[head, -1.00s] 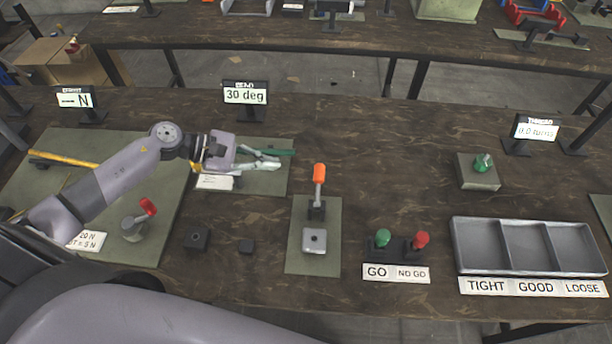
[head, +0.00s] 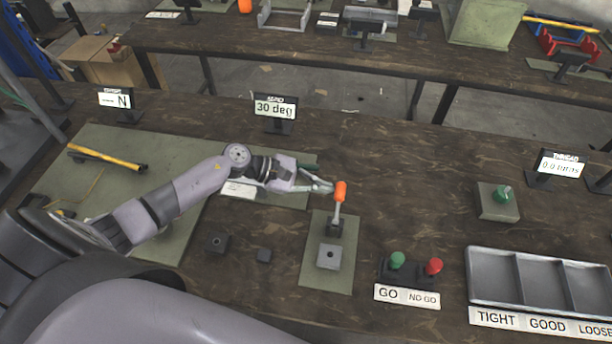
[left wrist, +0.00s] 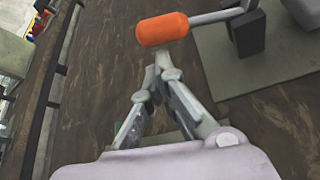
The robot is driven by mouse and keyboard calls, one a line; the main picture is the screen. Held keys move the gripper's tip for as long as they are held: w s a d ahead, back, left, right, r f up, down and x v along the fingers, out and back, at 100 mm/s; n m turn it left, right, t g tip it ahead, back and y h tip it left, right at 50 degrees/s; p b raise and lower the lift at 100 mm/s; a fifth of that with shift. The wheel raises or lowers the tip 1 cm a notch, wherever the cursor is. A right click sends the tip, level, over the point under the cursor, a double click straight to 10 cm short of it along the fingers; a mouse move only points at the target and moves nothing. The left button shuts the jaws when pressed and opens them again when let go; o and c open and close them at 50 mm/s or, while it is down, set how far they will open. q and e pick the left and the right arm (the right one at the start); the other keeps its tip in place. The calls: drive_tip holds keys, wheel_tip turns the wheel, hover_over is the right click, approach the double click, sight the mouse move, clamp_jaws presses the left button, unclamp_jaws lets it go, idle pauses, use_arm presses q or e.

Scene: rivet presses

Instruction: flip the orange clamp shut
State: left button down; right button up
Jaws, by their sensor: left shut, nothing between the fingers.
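The orange clamp is a lever with an orange handle (head: 341,191) on a grey rod, standing up from a dark bracket (head: 334,228) on a green mat (head: 316,277). A grey block (head: 330,257) with a hole sits on the mat in front of the bracket. My left gripper (head: 328,187) is shut and empty, its tips just left of the orange handle. In the left wrist view the orange handle (left wrist: 162,29) lies right beyond the shut fingertips (left wrist: 163,62); I cannot tell if they touch. My right gripper is not in view.
A black stand with green and red knobs (head: 433,266) stands right of the mat. A grey three-part tray (head: 512,309) lies further right. A "30 deg" display (head: 275,107) stands behind my left arm.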

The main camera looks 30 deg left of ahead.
use_arm(q)
drive_tip(key=shift+x, duration=0.95)
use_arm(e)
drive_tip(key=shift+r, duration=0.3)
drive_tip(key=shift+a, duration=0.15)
